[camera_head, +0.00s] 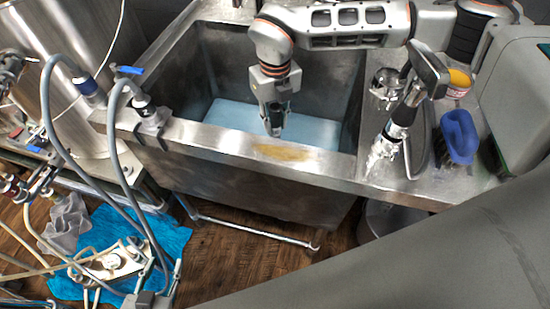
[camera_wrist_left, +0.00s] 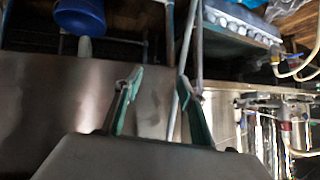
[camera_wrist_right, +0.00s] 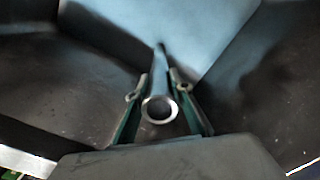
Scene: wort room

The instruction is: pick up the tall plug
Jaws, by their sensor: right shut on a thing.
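The tall plug (camera_wrist_right: 160,80) is a slim dark tube with a shiny open ring at its near end. In the right wrist view it lies between the fingertips of my right gripper (camera_wrist_right: 158,88), which is shut on it. The tube points away toward the pale blue sink floor. In the head view my right gripper (camera_head: 275,108) hangs over the steel sink (camera_head: 250,145), and I cannot tell the tube's far end from the fingers. My left gripper (camera_wrist_left: 155,88) shows only in the left wrist view, open and empty.
A steel counter (camera_head: 437,188) on the right holds a blue brush (camera_head: 460,135), a spray nozzle and a small jar. A blue cloth (camera_head: 165,240) lies on the wooden floor.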

